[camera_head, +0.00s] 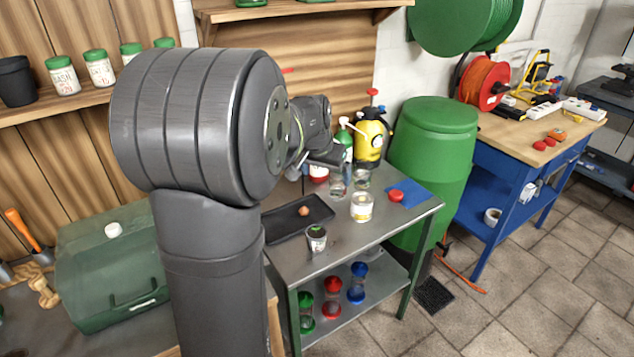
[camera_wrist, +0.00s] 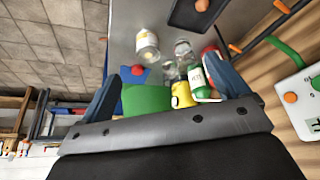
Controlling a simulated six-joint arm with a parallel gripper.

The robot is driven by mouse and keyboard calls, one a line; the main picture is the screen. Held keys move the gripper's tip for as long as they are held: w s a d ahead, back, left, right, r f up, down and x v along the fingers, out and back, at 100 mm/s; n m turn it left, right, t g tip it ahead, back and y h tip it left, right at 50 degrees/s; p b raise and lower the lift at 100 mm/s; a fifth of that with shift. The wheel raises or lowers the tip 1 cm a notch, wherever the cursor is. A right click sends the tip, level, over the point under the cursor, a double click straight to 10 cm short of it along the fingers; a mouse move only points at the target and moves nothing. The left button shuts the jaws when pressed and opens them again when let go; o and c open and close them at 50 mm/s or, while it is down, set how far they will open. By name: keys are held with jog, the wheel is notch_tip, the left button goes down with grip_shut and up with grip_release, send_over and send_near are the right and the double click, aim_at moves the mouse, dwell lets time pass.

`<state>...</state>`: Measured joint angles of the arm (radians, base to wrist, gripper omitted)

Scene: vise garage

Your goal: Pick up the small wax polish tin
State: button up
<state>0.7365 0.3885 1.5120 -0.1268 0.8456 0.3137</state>
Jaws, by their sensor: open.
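A small, flat red round thing (camera_head: 396,196) lies on a blue cloth (camera_head: 413,190) at the right of the metal table. It may be the wax polish tin, but no label is readable. In the wrist view the red thing (camera_wrist: 138,70) shows near the left finger. My gripper (camera_head: 328,158) is above the back of the table, to the left of the red thing and apart from it. In the wrist view my gripper (camera_wrist: 163,66) has its fingers wide apart with nothing held between them.
On the metal table (camera_head: 345,245) are a labelled jar (camera_head: 361,208), clear glass jars (camera_head: 337,186), a small pot (camera_head: 316,239) and a black tray (camera_head: 275,226). A yellow sprayer (camera_head: 369,142) and green bottle (camera_head: 344,138) stand behind. A green barrel (camera_head: 432,150) adjoins the right side.

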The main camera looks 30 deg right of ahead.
jog(key=m, duration=0.2)
send_near(360, 199)
jog(key=shift+g, duration=0.4)
jog(key=x, duration=0.8)
jog(key=shift+w+f, duration=0.3)
jog(key=shift+w, duration=0.1)
jog(key=shift+d+x, duration=0.1)
jog(key=shift+x, duration=1.15)
jog(key=shift+d+x, duration=0.15)
jog(key=shift+x, duration=1.15)
jog(key=shift+s, duration=0.15)
jog(key=c, duration=1.3)
jog(key=shift+r, duration=0.1)
